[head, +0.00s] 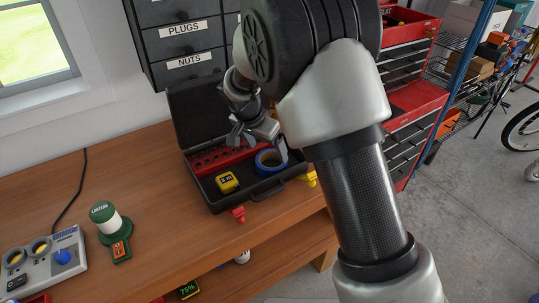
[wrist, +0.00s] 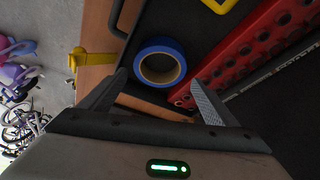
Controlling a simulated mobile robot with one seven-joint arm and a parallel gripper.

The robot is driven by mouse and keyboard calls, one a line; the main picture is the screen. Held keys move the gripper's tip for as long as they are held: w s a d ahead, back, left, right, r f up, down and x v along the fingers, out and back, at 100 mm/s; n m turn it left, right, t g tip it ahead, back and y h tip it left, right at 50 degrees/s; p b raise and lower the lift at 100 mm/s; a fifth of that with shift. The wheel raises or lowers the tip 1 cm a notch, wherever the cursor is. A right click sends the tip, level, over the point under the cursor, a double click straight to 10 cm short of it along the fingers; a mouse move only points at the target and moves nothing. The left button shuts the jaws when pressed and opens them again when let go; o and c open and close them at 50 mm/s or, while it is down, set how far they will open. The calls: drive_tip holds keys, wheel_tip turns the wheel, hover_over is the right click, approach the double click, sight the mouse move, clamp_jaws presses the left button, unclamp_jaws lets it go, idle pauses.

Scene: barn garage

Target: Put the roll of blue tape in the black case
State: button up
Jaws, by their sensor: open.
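The black case (head: 208,190) lies open on the wooden workbench, its lid raised at the back. The roll of blue tape (head: 268,163) is inside the case at its right end, beside a red perforated rack (head: 212,160). In the wrist view the roll of blue tape (wrist: 161,44) rests on the black case floor (wrist: 197,30), just beyond my fingertips. My gripper (wrist: 160,80) is open and empty above the case's right end, and its fingers appear apart from the tape. In the head view my arm hides part of the case's right side.
A yellow tape measure (head: 228,182) is in the case. A red clamp (head: 237,214) and a yellow clamp (head: 311,178) are at the bench edge. A green lantern (head: 108,222) and a grey device (head: 45,262) stand at left. A red tool chest (head: 413,100) is at right.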

drive_tip(key=v, duration=0.7)
drive_tip(key=s+d+r+n+y, duration=0.2)
drive_tip(key=s+d+r, duration=0.8)
drive_tip(key=d+r, duration=0.15)
drive_tip(key=s+d+r+n+t, duration=0.1)
drive_tip(key=s+d+n, duration=0.1)
drive_tip(key=s, duration=0.7)
drive_tip(key=s+d+r+n, duration=0.1)
drive_tip(key=s+d+n, duration=0.1)
drive_tip(key=s+d, duration=0.3)
drive_tip(key=s, duration=0.4)
drive_tip(key=shift+d+n+t+y, duration=0.2)
drive_tip(key=shift+n+t+y, duration=0.1)
drive_tip(key=shift+t, duration=0.1)
drive_tip(key=shift+c, duration=0.4)
